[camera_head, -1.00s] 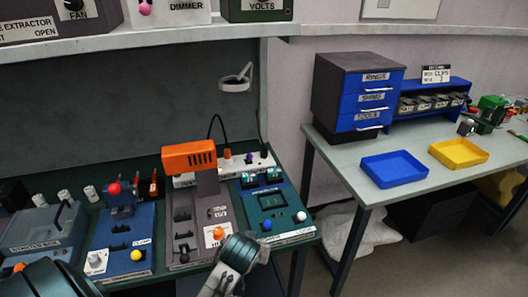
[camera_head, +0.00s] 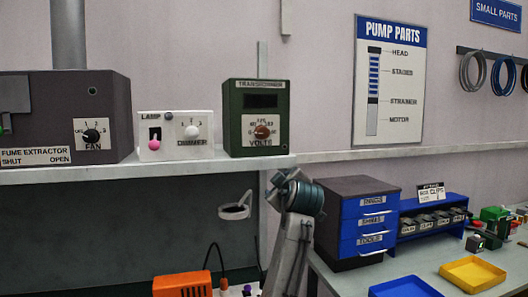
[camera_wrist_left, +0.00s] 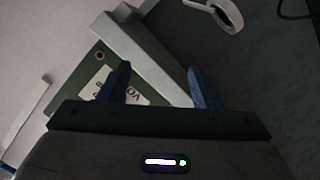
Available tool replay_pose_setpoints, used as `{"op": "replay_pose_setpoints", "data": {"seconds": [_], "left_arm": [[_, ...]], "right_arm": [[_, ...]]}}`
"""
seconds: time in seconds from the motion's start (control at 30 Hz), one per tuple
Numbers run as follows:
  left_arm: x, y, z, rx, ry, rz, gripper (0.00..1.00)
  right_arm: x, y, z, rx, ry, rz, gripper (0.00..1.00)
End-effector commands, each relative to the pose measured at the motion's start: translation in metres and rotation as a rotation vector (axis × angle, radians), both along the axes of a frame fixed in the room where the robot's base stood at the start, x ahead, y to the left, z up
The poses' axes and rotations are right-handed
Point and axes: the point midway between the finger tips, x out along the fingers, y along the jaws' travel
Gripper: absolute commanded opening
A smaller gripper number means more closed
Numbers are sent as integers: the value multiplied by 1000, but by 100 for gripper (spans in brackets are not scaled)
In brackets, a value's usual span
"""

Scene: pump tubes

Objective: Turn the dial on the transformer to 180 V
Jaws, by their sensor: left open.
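The transformer (camera_head: 241,114) is a dark green box on the shelf, right of the dimmer, with a dark blank display window. Its brown dial (camera_head: 263,131) sits on a white plate above the word VOLTS; the marks are too small to read. In the left wrist view the transformer (camera_wrist_left: 67,75) shows tilted, with part of its label beyond the fingers; I cannot make out the dial there. My left gripper (camera_wrist_left: 158,75) is open and empty, apart from the transformer. One of my arms rises below and right of the transformer in the head view; its fingers cannot be made out.
The shelf edge (camera_head: 150,172) runs under the transformer. Left of it stand the lamp and dimmer box (camera_head: 175,150) and the fume extractor (camera_head: 105,110). A magnifier ring (camera_head: 235,211) hangs below the shelf. A blue drawer cabinet (camera_head: 349,185) stands at lower right.

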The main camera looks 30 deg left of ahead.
Motion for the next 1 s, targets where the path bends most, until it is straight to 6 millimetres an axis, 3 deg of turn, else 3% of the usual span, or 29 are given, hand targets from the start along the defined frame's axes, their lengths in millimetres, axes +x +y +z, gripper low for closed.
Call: {"op": "replay_pose_setpoints", "data": {"seconds": [0.03,0.1,0.2,0.3,0.47,1.0], "left_arm": [[1,2,34,-12,-62,22,57],[0,5,69,-28,-132,50,57],[-3,8,105,-46,-207,79,57],[-5,10,126,-55,-249,94,57],[0,19,136,-58,-265,103,57],[58,87,136,-57,-261,101,57]], "right_arm": [[0,2,0,2,0,-1,36],[0,4,0,4,0,-2,36],[0,4,-1,4,0,-2,36],[0,4,0,4,0,-2,36],[0,2,8,2,0,-1,36],[0,-5,59,-5,0,1,36]]}}
